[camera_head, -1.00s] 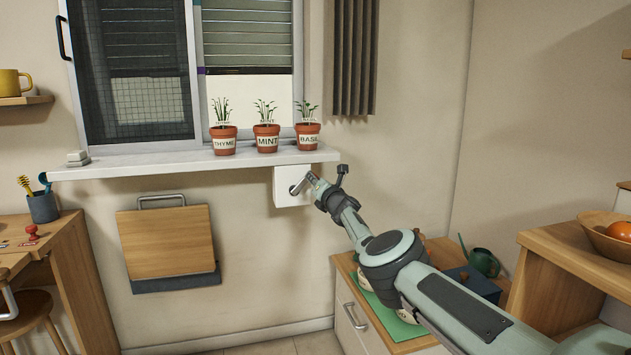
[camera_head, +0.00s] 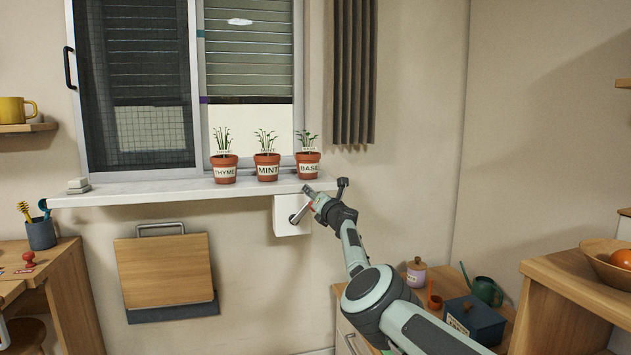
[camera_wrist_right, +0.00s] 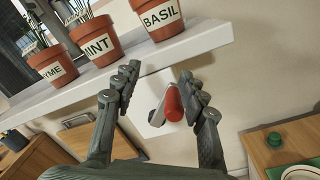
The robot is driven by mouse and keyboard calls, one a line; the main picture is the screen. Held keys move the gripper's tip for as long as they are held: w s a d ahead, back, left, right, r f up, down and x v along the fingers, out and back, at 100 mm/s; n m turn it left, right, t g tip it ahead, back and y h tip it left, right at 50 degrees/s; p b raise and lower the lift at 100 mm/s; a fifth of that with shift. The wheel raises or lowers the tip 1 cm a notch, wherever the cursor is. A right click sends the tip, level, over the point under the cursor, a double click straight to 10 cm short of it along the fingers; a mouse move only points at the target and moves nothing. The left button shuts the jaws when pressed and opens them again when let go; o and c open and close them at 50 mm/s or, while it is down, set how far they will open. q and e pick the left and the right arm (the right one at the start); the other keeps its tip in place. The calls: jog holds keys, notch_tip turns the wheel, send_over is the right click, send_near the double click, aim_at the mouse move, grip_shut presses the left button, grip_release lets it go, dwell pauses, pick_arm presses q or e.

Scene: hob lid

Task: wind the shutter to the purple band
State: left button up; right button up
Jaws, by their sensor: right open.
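The slatted shutter (camera_head: 246,75) hangs behind the right window pane, its lower edge at about the height of the purple band (camera_head: 204,100) on the window frame. A white winder box (camera_head: 287,216) with a crank is fixed under the sill. In the right wrist view the crank's red handle (camera_wrist_right: 173,103) lies between the fingers of my open right gripper (camera_wrist_right: 162,92), closer to the right finger. The right gripper (camera_head: 326,189) also shows beside the box in the head view. I cannot tell whether it touches the handle. My left gripper is out of view.
Thyme (camera_head: 224,171), mint (camera_head: 267,169) and basil (camera_head: 308,167) pots stand on the white sill (camera_head: 150,190) just above the crank. A grey curtain (camera_head: 352,75) hangs at right. A board (camera_head: 163,270) hangs on the wall at left. A blue box (camera_head: 472,318) sits on the low cabinet.

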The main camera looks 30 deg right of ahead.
notch_tip(320, 180, up, 6)
jog(key=shift+f, duration=0.2)
jog(key=shift+f, duration=0.1)
dwell(0.4)
